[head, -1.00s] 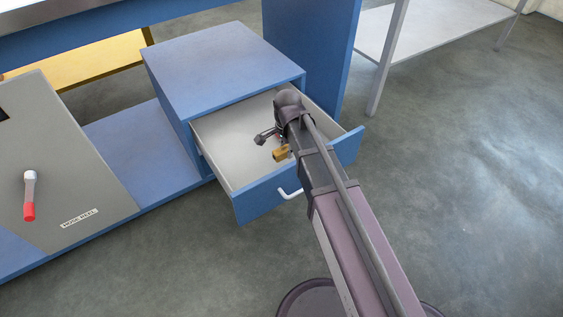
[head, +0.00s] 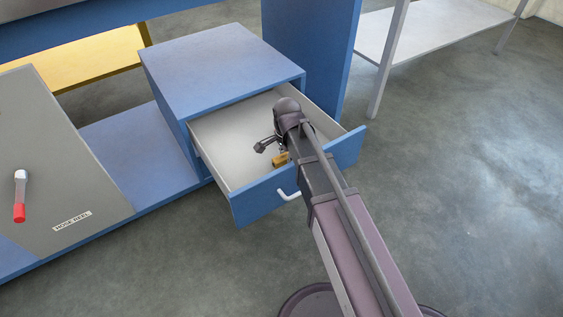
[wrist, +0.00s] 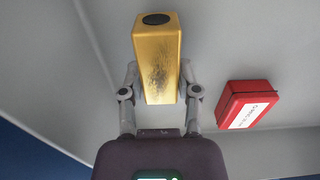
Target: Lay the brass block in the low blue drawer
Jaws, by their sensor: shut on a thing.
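The low blue drawer (head: 255,203) is pulled open, with a white handle on its front and a pale grey inside. My gripper (head: 274,146) is inside the drawer's opening, partly hidden by my arm. It is shut on the brass block (head: 279,161). In the wrist view, the brass block (wrist: 158,60) is a long gold bar with a dark round spot on its end and dark scuffs, held between both fingers (wrist: 160,92). The drawer's pale floor (wrist: 230,40) shows behind it. I cannot tell whether the block touches the floor.
A red box with a white label (wrist: 247,104) lies right of the block in the wrist view; the head view hides it. A blue cabinet (head: 220,70) stands over the drawer. A grey panel with a red-tipped lever (head: 20,195) is at left.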

